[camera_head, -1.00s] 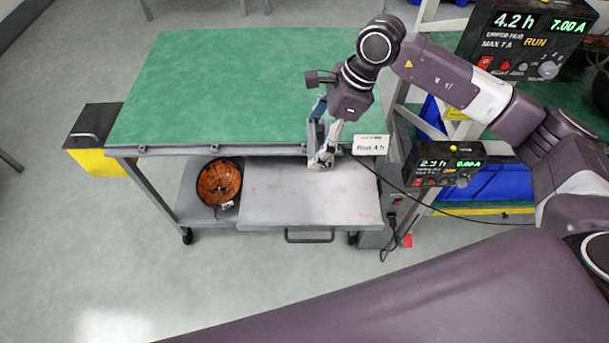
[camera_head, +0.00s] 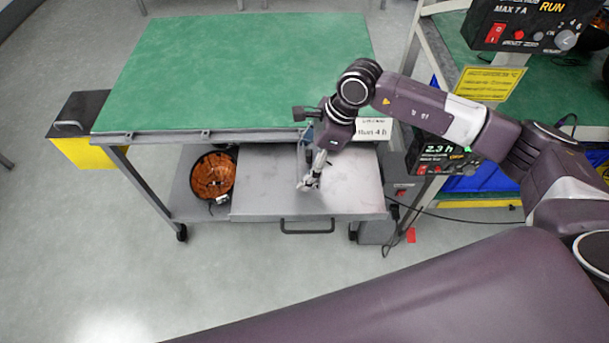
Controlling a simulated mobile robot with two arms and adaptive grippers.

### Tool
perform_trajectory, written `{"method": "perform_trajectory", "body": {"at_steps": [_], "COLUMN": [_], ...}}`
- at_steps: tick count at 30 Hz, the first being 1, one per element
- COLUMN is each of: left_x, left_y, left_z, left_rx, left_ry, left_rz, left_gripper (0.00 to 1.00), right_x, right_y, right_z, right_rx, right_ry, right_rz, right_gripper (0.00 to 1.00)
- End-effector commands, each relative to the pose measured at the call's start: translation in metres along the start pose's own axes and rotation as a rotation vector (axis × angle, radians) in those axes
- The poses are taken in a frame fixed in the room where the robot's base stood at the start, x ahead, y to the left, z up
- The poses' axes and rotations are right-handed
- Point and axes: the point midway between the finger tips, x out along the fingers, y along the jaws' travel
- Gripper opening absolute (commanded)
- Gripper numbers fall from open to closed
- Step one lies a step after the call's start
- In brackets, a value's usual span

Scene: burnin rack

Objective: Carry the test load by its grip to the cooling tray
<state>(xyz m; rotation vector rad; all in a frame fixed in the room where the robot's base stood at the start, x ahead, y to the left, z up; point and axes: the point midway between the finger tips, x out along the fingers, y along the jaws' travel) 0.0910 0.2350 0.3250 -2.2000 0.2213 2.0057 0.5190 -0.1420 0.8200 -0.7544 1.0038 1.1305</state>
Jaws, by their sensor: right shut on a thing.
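My right gripper (camera_head: 308,184) points down over a flat grey pull-out tray (camera_head: 270,190) under the green table. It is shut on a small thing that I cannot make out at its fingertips. I cannot tell whether the fingertips touch the tray. An orange coil-like round object with a black rim (camera_head: 213,172) sits on the lower shelf, left of the pull-out tray and apart from the gripper. I cannot tell for sure which object is the test load or which is the cooling tray. My left gripper is not in view.
The green tabletop (camera_head: 230,70) is bare. A sign (camera_head: 374,130) hangs at its front right, partly behind my arm. A yellow and black box (camera_head: 85,150) is at the left. A rack with display units (camera_head: 525,22) stands at the right. A black cable runs below it.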

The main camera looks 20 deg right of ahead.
Motion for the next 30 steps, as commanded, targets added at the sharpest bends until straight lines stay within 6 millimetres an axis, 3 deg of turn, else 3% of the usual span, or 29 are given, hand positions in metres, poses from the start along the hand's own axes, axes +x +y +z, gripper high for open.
{"method": "perform_trajectory", "body": {"at_steps": [9, 22, 23, 27, 30], "left_x": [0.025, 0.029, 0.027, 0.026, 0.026], "left_y": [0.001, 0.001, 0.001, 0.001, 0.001], "left_z": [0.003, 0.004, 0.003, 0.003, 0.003], "left_rx": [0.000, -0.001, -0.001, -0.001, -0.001], "left_ry": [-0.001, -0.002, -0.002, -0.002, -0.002], "left_rz": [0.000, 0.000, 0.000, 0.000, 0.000], "left_gripper": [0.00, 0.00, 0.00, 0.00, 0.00], "right_x": [0.038, 0.043, 0.042, 0.041, 0.041], "right_y": [0.000, 0.000, 0.000, 0.000, 0.000], "right_z": [-0.015, -0.017, -0.017, -0.017, -0.017], "right_rx": [0.000, -0.001, 0.000, 0.000, 0.000], "right_ry": [-0.001, -0.002, 0.000, 0.000, 0.000], "right_rz": [0.000, -0.001, 0.001, 0.001, 0.001], "right_gripper": [0.48, 0.48, 0.83, 0.97, 0.97]}}
